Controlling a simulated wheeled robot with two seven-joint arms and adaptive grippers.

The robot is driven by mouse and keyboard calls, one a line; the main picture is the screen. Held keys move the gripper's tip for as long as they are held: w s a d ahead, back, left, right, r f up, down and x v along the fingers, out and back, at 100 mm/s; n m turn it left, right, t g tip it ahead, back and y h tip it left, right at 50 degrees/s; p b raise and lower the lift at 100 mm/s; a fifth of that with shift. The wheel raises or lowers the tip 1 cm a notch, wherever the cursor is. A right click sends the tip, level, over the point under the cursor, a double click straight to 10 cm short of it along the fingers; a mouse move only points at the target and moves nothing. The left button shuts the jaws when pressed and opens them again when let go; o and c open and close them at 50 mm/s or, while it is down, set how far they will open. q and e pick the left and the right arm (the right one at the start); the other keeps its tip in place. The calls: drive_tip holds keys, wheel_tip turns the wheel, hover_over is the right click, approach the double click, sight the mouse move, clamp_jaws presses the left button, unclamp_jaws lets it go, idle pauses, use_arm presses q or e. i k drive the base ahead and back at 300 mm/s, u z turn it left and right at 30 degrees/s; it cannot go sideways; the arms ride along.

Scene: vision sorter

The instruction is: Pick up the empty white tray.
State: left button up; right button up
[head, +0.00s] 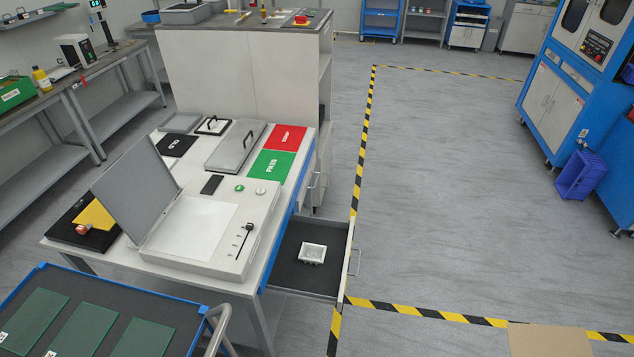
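A small white tray (312,253) lies in the open drawer (284,272) at the right side of the white workbench. The tray has a raised rim and some small shapes inside it. It is too small to tell whether these are its own moulding or loose parts. The drawer's inside is dark grey and looks otherwise bare. Neither of my grippers shows in the head view.
A white machine (200,232) with its lid raised stands on the bench. Red (286,137) and green (271,167) mats lie behind it. A cart (170,316) with green boards is at front left.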

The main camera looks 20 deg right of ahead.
sight(311, 252)
drive_tip(key=k, duration=1.1)
drive_tip(key=z, duration=0.95)
drive_tip(key=i, duration=2)
drive_tip(key=u, duration=1)
